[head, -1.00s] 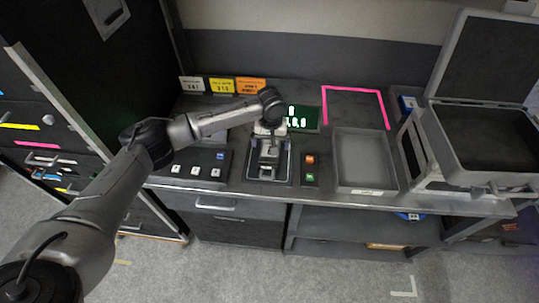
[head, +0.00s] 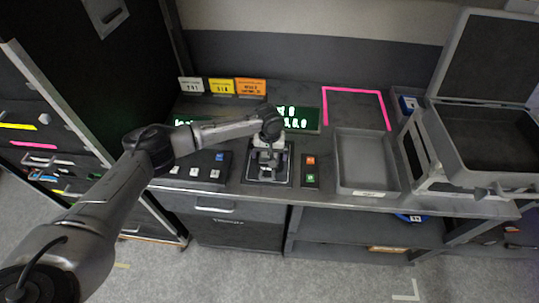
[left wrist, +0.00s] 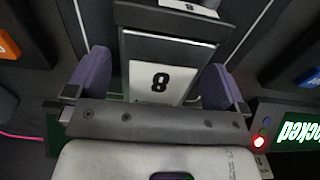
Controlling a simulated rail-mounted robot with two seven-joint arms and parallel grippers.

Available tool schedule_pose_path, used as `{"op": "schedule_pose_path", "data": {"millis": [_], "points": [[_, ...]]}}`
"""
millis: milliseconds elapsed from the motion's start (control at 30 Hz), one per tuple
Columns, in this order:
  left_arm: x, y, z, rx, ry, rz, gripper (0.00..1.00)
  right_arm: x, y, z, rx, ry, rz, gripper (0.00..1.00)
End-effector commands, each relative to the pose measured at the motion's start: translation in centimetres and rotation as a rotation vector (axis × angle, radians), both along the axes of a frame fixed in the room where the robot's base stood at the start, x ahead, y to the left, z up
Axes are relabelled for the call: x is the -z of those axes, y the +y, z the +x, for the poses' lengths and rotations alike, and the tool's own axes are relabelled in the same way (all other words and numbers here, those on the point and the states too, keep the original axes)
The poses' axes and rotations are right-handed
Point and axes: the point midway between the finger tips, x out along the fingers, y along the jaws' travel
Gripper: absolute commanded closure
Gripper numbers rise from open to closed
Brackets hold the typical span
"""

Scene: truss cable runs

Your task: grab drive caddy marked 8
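The drive caddy marked 8 (left wrist: 158,82) shows in the left wrist view as a dark caddy with a white label and a black 8. It stands between the two purple-padded fingers of my left gripper (left wrist: 158,88). Narrow gaps show between the pads and the caddy's sides, so the gripper looks open around it. In the head view my left gripper (head: 268,160) points down over the framed dock (head: 268,182) on the bench, and hides most of the caddy. My right gripper is in neither view.
A green-lit display (head: 300,120) stands behind the dock; the left wrist view shows "locked" on it (left wrist: 298,131). A red and green button panel (head: 310,170) and grey tray (head: 362,165) are to the right. A button box (head: 200,170) is left. A pink outline (head: 355,90) encloses clear bench.

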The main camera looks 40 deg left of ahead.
Motion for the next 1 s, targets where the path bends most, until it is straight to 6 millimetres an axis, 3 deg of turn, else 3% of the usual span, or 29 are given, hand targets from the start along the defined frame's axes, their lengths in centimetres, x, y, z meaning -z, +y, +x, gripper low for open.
{"op": "schedule_pose_path", "data": {"millis": [67,667,1000], "points": [[0.0,-0.02,-0.01,0.0,0.0,0.0,0.09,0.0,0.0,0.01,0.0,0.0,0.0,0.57],[-0.1,-0.02,0.04,0.0,-0.001,0.0,0.65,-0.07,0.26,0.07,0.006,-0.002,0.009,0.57],[-0.97,-0.02,0.04,0.0,-0.001,-0.001,0.65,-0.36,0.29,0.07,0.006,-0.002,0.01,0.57]]}}
